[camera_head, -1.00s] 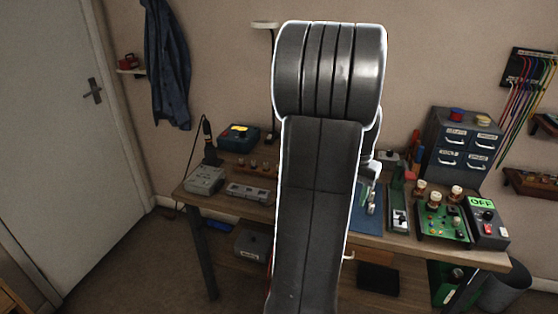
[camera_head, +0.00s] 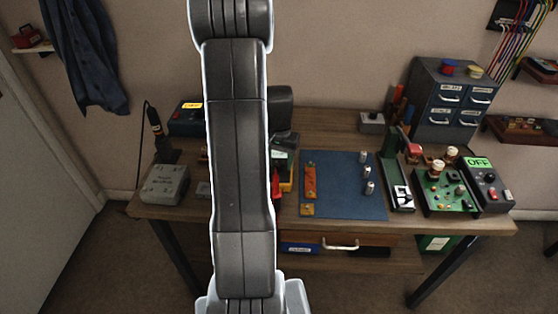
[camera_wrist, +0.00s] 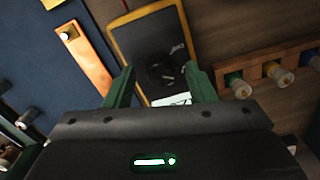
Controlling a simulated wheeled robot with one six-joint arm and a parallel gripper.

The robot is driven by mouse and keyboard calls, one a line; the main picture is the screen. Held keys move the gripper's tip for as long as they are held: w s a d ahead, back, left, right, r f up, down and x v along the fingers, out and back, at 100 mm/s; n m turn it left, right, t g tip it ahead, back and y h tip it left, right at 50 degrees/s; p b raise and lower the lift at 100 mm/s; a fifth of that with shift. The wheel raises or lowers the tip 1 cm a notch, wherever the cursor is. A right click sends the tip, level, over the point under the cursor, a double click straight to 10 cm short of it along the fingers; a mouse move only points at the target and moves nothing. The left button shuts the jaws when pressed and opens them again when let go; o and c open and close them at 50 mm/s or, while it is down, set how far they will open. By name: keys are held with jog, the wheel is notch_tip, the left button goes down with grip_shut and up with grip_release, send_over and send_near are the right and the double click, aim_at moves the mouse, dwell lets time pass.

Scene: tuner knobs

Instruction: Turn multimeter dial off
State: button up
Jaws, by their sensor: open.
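The multimeter (camera_wrist: 146,32) is dark with a yellow rim and lies on the bench below my gripper. Its round black dial (camera_wrist: 165,74) shows between my fingers in the wrist view, with a pale display (camera_wrist: 172,100) close to my palm. The dial's setting is too dark to read. My gripper (camera_wrist: 160,70) is open, with one green finger on each side of the dial. I cannot tell whether they touch it. In the head view my arm hides most of the multimeter; only a yellow edge (camera_head: 288,186) shows.
A blue mat (camera_head: 345,190) with an orange strip (camera_head: 310,182) and metal posts lies right of the multimeter. A wooden rack (camera_wrist: 268,66) with knobs stands close to my right finger in the wrist view. A green circuit board (camera_head: 445,192) and a box marked OFF (camera_head: 487,190) sit farther right.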

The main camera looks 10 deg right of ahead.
jog(key=shift+f, duration=0.2)
jog(key=c, duration=1)
jog(key=shift+o, duration=0.2)
jog(key=n+b, duration=0.1)
jog(key=n, duration=0.4)
jog(key=shift+n, duration=0.4)
jog(key=n+b, duration=0.1)
jog(key=n, duration=0.4)
jog(key=shift+n, duration=0.7)
